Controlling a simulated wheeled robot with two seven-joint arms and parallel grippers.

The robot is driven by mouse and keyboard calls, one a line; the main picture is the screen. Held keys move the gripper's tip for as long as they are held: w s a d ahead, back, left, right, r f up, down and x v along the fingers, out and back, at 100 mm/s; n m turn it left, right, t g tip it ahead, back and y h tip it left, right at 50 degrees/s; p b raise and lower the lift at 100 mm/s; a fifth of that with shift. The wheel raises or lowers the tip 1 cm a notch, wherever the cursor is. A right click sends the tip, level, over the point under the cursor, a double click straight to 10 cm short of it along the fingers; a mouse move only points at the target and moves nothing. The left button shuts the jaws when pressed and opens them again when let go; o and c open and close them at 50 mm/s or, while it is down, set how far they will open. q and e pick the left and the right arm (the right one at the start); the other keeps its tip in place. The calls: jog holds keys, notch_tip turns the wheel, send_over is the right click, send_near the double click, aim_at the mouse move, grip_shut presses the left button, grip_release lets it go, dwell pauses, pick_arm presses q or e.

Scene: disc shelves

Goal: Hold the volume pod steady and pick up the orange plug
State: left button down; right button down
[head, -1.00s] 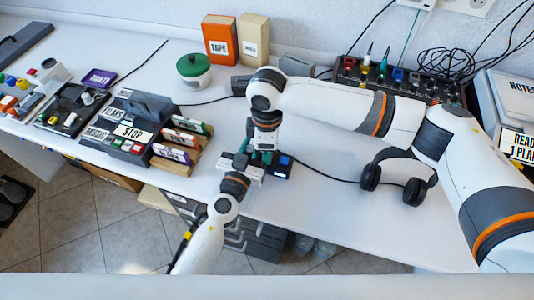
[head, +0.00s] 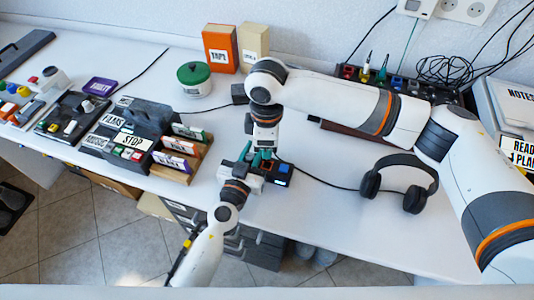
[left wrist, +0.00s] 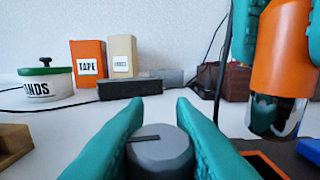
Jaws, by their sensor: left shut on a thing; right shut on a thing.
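The volume pod (head: 281,181) is a small dark box with a blue-lit patch, on the front part of the white desk. Its round grey knob (left wrist: 160,150) is between the teal fingers of my left gripper (left wrist: 158,112) in the left wrist view. My left gripper is shut on the pod. My right gripper (head: 262,155) reaches down from above, right by the pod. It is shut on the orange plug (left wrist: 284,68), upright with its metal tip (left wrist: 272,118) down. The tip's end shows above the pod's dark top. In the head view the grippers hide the plug.
Black headphones (head: 412,195) lie to the right. A dark deck with disc slots (head: 135,135) stands to the left. A green-lidded pot (head: 194,78), an orange box (head: 221,48) and a beige box (head: 254,45) stand behind. A cable runs from the pod toward the headphones.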

notch_tip(320, 180, up, 6)
jog(key=shift+r, duration=0.1)
pick_arm(q)
jog(key=c, duration=1.1)
grip_release()
jog(key=shift+c, duration=0.2)
jog(key=v, duration=1.2)
jog(key=shift+a, duration=0.1)
